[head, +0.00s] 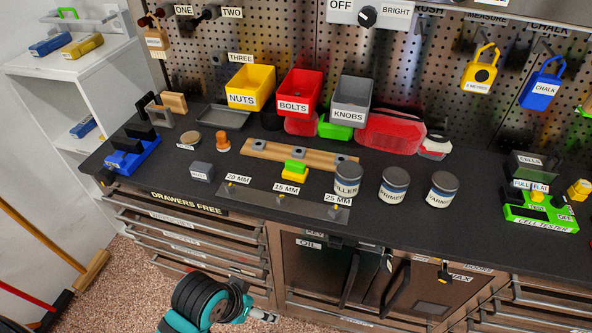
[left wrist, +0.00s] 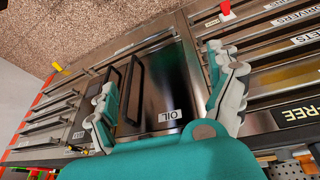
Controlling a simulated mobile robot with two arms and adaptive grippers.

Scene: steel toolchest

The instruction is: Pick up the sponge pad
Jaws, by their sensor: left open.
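A small sponge pad (head: 294,170), yellow below and green on top, lies on the dark worktop near the middle in the head view. It sits in front of the long wooden rack and behind the metal strip. My left gripper (head: 262,316) shows partly at the bottom edge of the head view, low in front of the drawers and well away from the pad. In the left wrist view my left gripper (left wrist: 165,82) has its fingers apart, with nothing between them; cabinet fronts lie beyond. The pad is not seen there. My right gripper is in neither view.
A wooden rack (head: 262,151) stands behind the pad. The FILLER can (head: 348,180) and other cans stand to its right. A metal strip (head: 290,205) with size labels lies in front. Drawer handles and the OIL door (head: 315,270) face my arm.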

